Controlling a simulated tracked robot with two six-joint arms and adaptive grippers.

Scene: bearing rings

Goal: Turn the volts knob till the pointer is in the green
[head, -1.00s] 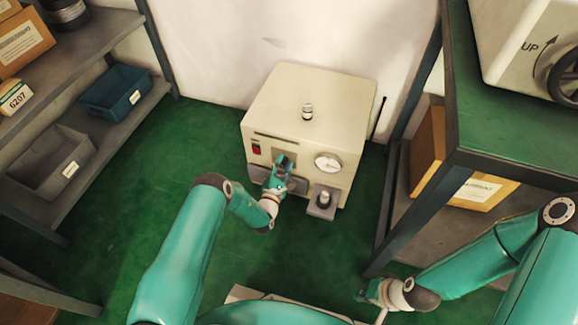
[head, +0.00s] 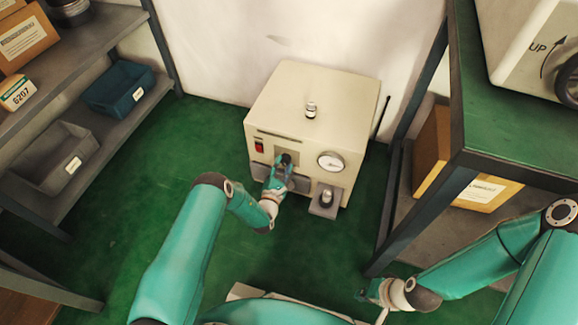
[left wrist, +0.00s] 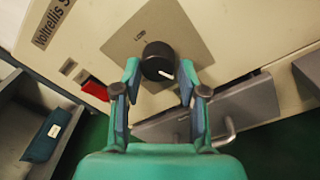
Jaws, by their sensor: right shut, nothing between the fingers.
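The black round knob (head: 286,159) sits on a grey plate on the front of a cream machine (head: 315,95). In the left wrist view the knob (left wrist: 157,60) shows a white mark at its lower right. My left gripper (head: 279,176) is open just in front of the knob; its fingertips (left wrist: 159,75) stand either side of the knob's lower part, with small gaps showing. The round white dial (head: 331,161) is right of the knob; its pointer and green zone are too small to read. My right gripper (head: 362,295) is shut and empty, low, away from the machine.
A red switch (head: 259,147) is left of the knob. A grey drawer-like front (left wrist: 208,112) with a handle lies below it. A small ledge (head: 325,205) holding a metal part juts out below the dial. Shelves stand left, a green-topped bench (head: 520,135) right.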

